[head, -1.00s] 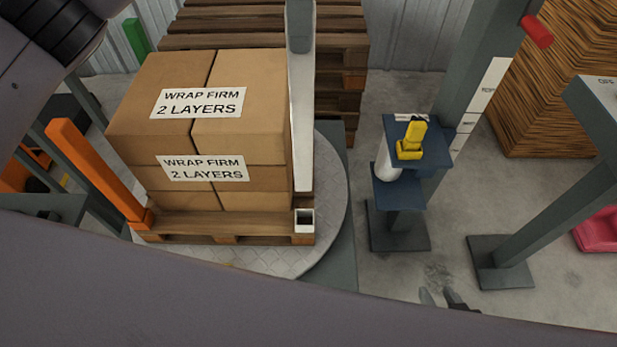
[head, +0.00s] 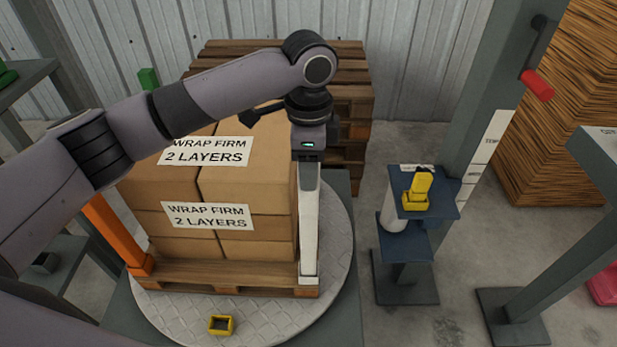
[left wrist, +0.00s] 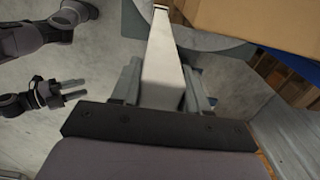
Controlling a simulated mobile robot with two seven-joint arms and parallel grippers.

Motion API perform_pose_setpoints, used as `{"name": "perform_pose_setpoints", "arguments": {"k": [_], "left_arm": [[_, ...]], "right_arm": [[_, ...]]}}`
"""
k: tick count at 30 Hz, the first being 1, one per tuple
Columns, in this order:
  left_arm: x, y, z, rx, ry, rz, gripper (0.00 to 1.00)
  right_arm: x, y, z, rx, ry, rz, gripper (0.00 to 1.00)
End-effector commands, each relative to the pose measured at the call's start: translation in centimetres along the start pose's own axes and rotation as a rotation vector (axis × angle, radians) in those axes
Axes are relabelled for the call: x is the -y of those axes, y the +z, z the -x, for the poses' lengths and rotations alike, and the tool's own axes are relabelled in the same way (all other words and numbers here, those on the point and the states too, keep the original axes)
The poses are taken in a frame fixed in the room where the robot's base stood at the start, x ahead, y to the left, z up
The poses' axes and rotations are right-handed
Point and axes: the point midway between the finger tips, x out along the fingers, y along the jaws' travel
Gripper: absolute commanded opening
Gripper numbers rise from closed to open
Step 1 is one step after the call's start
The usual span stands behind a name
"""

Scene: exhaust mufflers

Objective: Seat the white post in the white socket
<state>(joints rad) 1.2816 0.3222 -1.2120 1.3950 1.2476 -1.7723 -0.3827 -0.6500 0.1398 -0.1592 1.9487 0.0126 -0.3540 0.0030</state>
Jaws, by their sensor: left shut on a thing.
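The white post (head: 309,215) stands upright at the pallet's front right corner, beside the stacked boxes. My left gripper (head: 307,158) is shut on its upper end. The white socket (head: 308,281) is at that corner, and the post's lower end meets it. I cannot tell how deep the post sits, as the socket's opening is hidden. In the left wrist view the post (left wrist: 163,65) runs away from between the fingers of my left gripper (left wrist: 163,88). My right gripper (left wrist: 75,89) shows there at the left, empty, with its fingers apart.
Cartons (head: 245,190) stand on a pallet (head: 215,278) on the round turntable (head: 175,310). An orange post (head: 112,235) stands at its left corner. A yellow socket (head: 221,325) lies in front. A blue stand (head: 405,245) with a yellow part (head: 418,190) is at the right.

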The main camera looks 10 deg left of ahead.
Motion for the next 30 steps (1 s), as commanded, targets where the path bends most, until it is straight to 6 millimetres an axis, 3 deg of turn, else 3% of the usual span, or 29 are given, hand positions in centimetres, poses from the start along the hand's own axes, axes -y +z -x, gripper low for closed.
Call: {"name": "perform_pose_setpoints", "arguments": {"k": [6,17,18,20,30], "left_arm": [[0.0,0.1,-3.1,0.001,0.001,0.001,0.00],[0.0,0.0,-3.5,0.001,0.001,0.001,0.00],[0.0,0.0,-3.5,0.001,0.001,0.001,0.54],[0.0,0.0,-3.5,0.001,0.000,0.001,0.70],[0.0,0.0,-3.4,0.001,-0.001,0.000,0.70]], "right_arm": [[0.0,-0.1,0.0,-0.001,0.000,0.000,0.43],[0.0,-0.3,0.1,-0.002,0.000,0.000,0.43],[0.0,-0.3,0.1,-0.003,0.000,0.000,0.43],[0.0,-0.3,0.1,-0.003,0.000,0.000,0.43],[0.0,-0.1,0.0,-0.003,0.000,0.000,0.43]]}}
